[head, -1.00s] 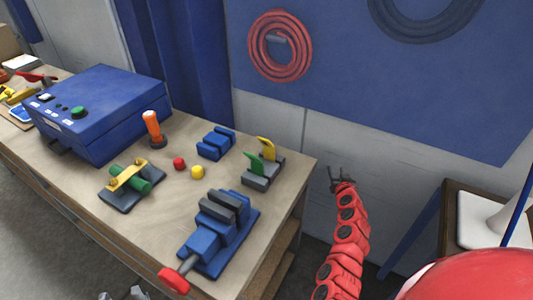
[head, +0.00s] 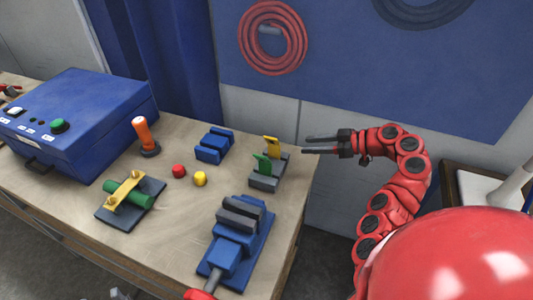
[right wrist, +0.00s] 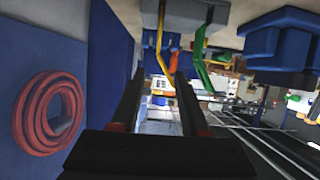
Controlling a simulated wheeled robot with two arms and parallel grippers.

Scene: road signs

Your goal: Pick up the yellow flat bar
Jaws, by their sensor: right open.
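A yellow flat bar (head: 271,147) stands upright in a grey slotted holder (head: 265,183) near the table's right end, beside a green bar (head: 262,164). In the right wrist view the yellow bar (right wrist: 159,36) appears just beyond the fingers, with the green bar (right wrist: 200,45) to its right. My right gripper (head: 304,145) is open and empty, level across the table's right edge, with its fingertips a short gap to the right of the yellow bar. It also shows in the right wrist view (right wrist: 158,78). I do not see my left gripper.
A blue vise (head: 236,245) stands in front of the holder, and a blue block (head: 214,146) left of it. Red (head: 179,171) and yellow (head: 200,179) knobs, an orange-handled tool (head: 143,135) and a blue control box (head: 75,115) lie farther left. A red hose coil (head: 245,37) hangs behind.

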